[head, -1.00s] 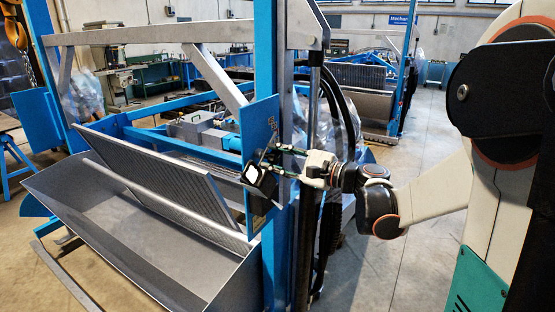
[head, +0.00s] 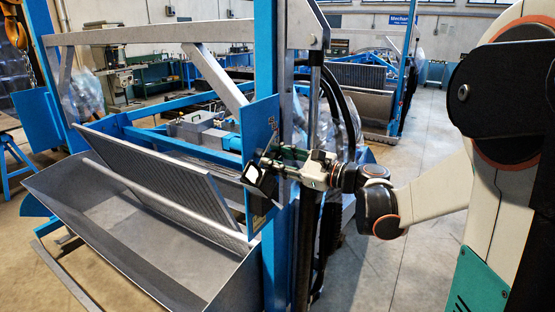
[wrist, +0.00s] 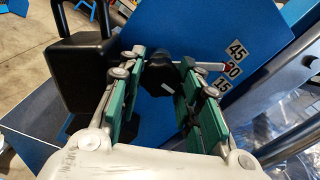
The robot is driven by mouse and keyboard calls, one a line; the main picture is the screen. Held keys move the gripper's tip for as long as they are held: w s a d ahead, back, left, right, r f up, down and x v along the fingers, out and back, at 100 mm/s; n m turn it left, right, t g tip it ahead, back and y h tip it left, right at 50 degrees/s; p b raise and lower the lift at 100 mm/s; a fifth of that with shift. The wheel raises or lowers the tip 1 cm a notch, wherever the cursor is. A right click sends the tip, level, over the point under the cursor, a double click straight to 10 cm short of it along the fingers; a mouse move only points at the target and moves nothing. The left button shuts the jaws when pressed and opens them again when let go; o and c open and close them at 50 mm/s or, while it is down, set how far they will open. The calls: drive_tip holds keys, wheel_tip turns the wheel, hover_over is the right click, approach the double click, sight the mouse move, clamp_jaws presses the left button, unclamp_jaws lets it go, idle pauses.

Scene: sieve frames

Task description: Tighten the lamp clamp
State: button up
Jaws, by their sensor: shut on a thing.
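The lamp (head: 255,178) is a black box with a white face beside the blue plate; it also shows as a black block in the wrist view (wrist: 82,75). In the wrist view the clamp's black lobed knob (wrist: 160,74), with a small white mark, sits between my green fingers. My gripper (wrist: 163,57) is shut on the knob, one finger on each side. In the head view my gripper (head: 273,162) reaches the plate from the right, and the knob is hard to make out there. A grey pointer (wrist: 210,66) lies near the 30 label.
The blue plate (wrist: 255,22) carries labels 45, 30 and 15 and a red dot. A blue upright post (head: 265,60) and black hoses (head: 332,105) stand close to my gripper. A grey metal trough (head: 125,235) lies to the left. Floor at right is clear.

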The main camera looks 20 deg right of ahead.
drive_tip(key=o, duration=1.1)
drive_tip(key=shift+v, duration=4.05)
drive_tip(key=shift+w, duration=0.15)
